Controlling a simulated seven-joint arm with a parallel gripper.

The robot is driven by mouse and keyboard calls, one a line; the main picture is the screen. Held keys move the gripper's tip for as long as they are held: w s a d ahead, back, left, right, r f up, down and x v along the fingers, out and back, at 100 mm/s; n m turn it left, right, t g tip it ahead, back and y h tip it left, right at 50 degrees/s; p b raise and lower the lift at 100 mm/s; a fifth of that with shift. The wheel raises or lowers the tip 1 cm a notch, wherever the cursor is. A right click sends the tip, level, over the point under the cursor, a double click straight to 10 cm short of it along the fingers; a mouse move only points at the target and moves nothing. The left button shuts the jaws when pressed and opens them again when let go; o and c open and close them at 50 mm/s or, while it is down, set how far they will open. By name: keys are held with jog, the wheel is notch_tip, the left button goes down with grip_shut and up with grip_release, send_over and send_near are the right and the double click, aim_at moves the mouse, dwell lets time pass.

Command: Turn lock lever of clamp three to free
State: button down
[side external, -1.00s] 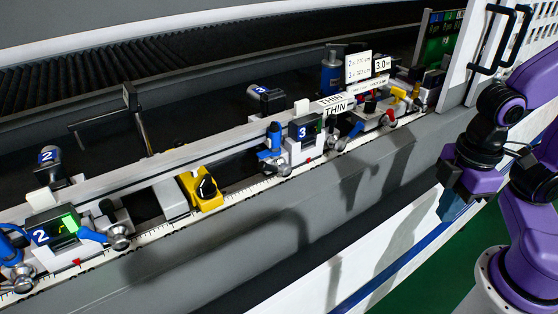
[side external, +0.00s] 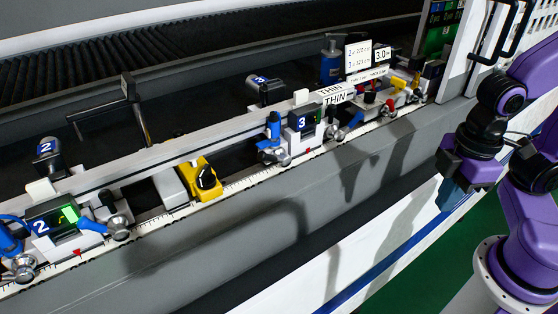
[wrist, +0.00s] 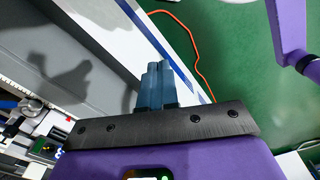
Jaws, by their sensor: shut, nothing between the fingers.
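Clamp three (side external: 304,120) stands on the rail in the side view, a grey block with a dark display marked 3. A blue lever (side external: 274,126) stands upright at its left side, and another blue lever (side external: 352,121) slants at its right; the picture does not tell which is the lock lever. My gripper (side external: 449,196) is in front of the machine to the right, well away from the clamp and touching nothing. Its blue-grey fingers (wrist: 157,88) are shut and empty in the wrist view.
Clamp two (side external: 50,220) with its blue levers is at the left. A long profile (side external: 180,153) lies along the rail. A black door handle (side external: 512,35) stands at the right. An orange cable (wrist: 198,45) lies on the green floor.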

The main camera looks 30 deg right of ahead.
jog(key=c, duration=1.4)
grip_release()
jog(key=o, duration=0.3)
jog(key=shift+w+f+n+h, duration=0.2)
jog(key=shift+w+n+h, duration=0.1)
jog(key=n+t+h, duration=0.5)
jog(key=n+t, duration=0.9)
jog(key=n, duration=1.7)
send_near(269, 159)
jog(key=shift+m, duration=0.3)
jog(key=x, duration=1)
jog(key=shift+w, duration=0.4)
